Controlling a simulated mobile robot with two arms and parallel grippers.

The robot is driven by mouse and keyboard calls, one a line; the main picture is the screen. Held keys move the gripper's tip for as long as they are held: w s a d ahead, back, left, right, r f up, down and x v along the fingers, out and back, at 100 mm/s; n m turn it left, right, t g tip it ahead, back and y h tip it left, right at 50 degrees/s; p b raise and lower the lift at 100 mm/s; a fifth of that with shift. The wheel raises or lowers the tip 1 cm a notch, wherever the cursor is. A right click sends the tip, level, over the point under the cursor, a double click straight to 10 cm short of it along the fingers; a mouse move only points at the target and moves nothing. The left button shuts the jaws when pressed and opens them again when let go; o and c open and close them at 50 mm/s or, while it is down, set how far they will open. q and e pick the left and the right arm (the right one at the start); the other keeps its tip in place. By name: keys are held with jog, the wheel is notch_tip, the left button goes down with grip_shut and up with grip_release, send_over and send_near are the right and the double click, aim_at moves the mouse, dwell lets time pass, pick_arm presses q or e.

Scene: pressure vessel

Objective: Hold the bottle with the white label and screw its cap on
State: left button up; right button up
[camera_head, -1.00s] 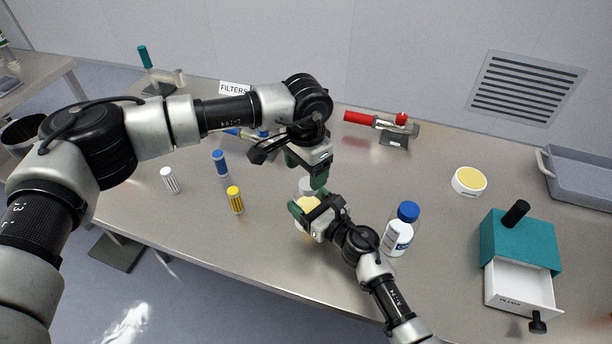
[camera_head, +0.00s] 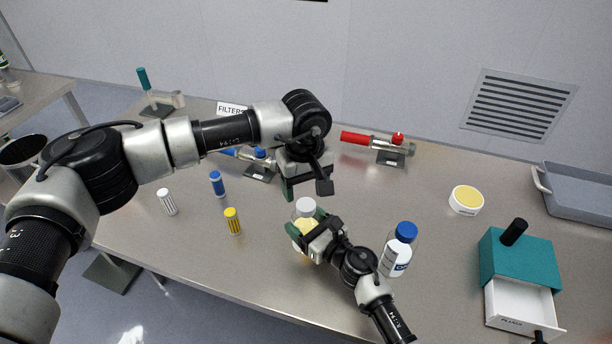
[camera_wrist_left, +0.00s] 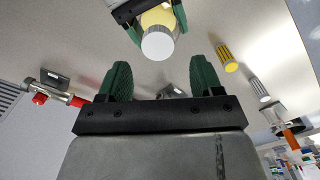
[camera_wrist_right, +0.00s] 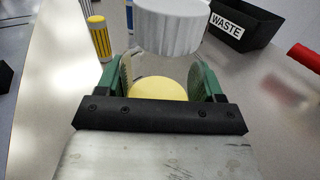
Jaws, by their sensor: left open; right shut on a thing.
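My right gripper (camera_head: 303,236) is shut on a bottle with a white cap (camera_head: 306,206) and a yellow body (camera_head: 297,229), held upright at the middle of the table. In the right wrist view the ribbed white cap (camera_wrist_right: 170,27) sits above clear neck and yellow (camera_wrist_right: 158,90) between the fingers. My left gripper (camera_head: 306,192) is open and empty, just above the cap; its left wrist view shows the cap (camera_wrist_left: 157,44) beyond its fingers, apart from them. The held bottle's label is not clear. A blue-capped bottle with a white label (camera_head: 396,256) stands to the right.
A teal box (camera_head: 520,262) with an open white drawer stands at the right. A round yellow-topped dish (camera_head: 466,200), a grey tray (camera_head: 580,190) and red-handled (camera_head: 390,150) and blue-handled (camera_head: 260,165) fixtures stand farther back. Yellow (camera_head: 232,221), blue (camera_head: 217,184) and white (camera_head: 167,202) cylinders stand left.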

aim_at(306, 204)
pick_arm(q)
jog(key=n, duration=0.7)
jog(key=shift+r, duration=0.25)
jog(key=n, duration=0.4)
jog(key=shift+d+r, duration=0.1)
jog(key=shift+r, duration=0.1)
jog(key=n, duration=0.6)
jog(key=shift+w+r, duration=0.1)
jog(key=shift+r, duration=0.15)
jog(key=n, duration=0.6)
jog(key=shift+r, duration=0.25)
jog(key=shift+f, duration=4.05)
